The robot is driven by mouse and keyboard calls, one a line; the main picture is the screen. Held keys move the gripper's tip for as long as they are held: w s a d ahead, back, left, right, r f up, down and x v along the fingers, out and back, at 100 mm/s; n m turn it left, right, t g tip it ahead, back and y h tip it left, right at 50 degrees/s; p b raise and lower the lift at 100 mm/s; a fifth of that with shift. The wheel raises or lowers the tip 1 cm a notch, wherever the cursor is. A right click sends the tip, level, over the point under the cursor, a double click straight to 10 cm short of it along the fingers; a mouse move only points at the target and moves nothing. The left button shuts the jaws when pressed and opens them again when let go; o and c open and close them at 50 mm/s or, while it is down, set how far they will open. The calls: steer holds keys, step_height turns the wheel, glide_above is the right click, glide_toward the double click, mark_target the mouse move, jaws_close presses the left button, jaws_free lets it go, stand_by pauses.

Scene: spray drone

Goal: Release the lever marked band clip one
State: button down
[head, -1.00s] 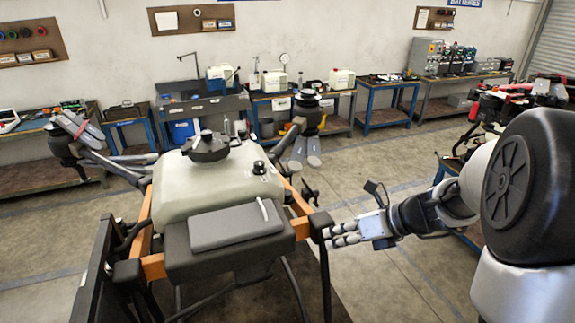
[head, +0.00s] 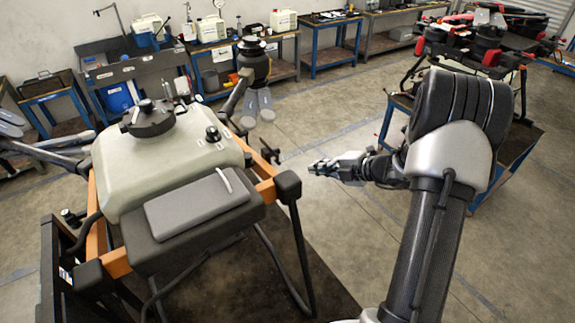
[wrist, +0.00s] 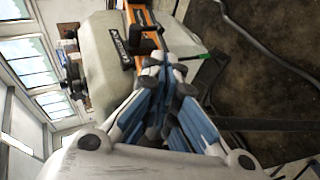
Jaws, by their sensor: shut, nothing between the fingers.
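The spray drone's pale tank (head: 165,160) sits in an orange and black frame. A small black lever (head: 268,152) sticks up by the frame's right side in the head view. In the wrist view, a black lever-like part (wrist: 146,46) stands on the orange rail (wrist: 137,14) beside a black label (wrist: 124,42) with white writing I cannot read. My gripper (head: 314,168) is to the right of the frame, apart from the black lever in the head view. Its fingers (wrist: 160,66) are shut and empty, pointing toward the rail. The wrist view does not show clearly whether the fingertips touch the black part.
A black corner post (head: 288,186) of the frame stands near my gripper. A drone arm with a motor (head: 253,62) rises behind the tank. Workbenches (head: 335,42) line the back wall, and another machine (head: 485,45) stands at the right. The floor right of the drone is open.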

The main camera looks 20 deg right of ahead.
steer(key=p+x, duration=0.1)
steer(key=x, duration=1.3)
steer(key=shift+w+p, duration=0.2)
steer(key=shift+p, duration=0.2)
steer(key=shift+f+b, duration=0.35)
steer(key=shift+b, duration=0.4)
